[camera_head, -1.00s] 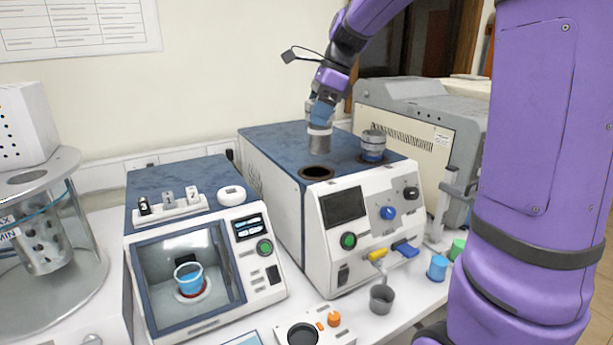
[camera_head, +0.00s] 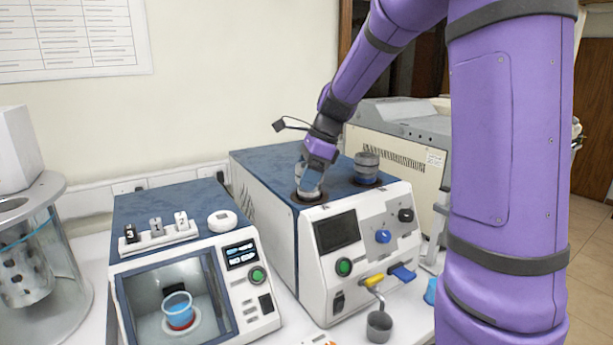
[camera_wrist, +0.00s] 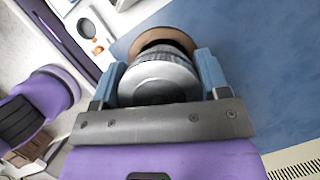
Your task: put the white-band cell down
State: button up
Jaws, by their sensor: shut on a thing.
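My gripper (camera_head: 309,181) is shut on the white-band cell, a grey metal cylinder whose top (camera_wrist: 158,80) shows between the blue fingers in the wrist view. In the head view the cell (camera_head: 308,194) is at the front-left round hole of the blue-topped machine (camera_head: 258,161), its lower part hidden in the hole. Its white band cannot be made out now. The brown hole rim (camera_wrist: 168,37) shows beside the cell in the wrist view. A second cell (camera_head: 367,167), grey with a blue band, sits at the other hole of the same machine.
A smaller device (camera_head: 240,300) with a glass-fronted chamber stands to the left, with numbered weights on top. A grey cup (camera_head: 379,326) stands before the machine. A beige instrument (camera_head: 395,140) stands behind it. The blue top between the holes is clear.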

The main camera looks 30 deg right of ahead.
aim_at(325, 195)
jog(key=shift+f, duration=0.2)
jog(key=o, duration=1.5)
jog(key=shift+o, duration=0.2)
jog(key=v, duration=1.2)
jog(key=s+a+f+n+t+h, duration=0.1)
jog(key=s+a+n, duration=0.4)
jog(key=s+n, duration=0.6)
jog(key=s+a+f+n+t+h, duration=0.2)
jog(key=s+a+n, duration=0.4)
jog(key=s+n, duration=0.5)
jog(key=shift+s+f+n+h, duration=0.3)
jog(key=shift+s+f+h, duration=0.25)
jog(key=shift+s, duration=1.05)
jog(key=shift+r, duration=0.1)
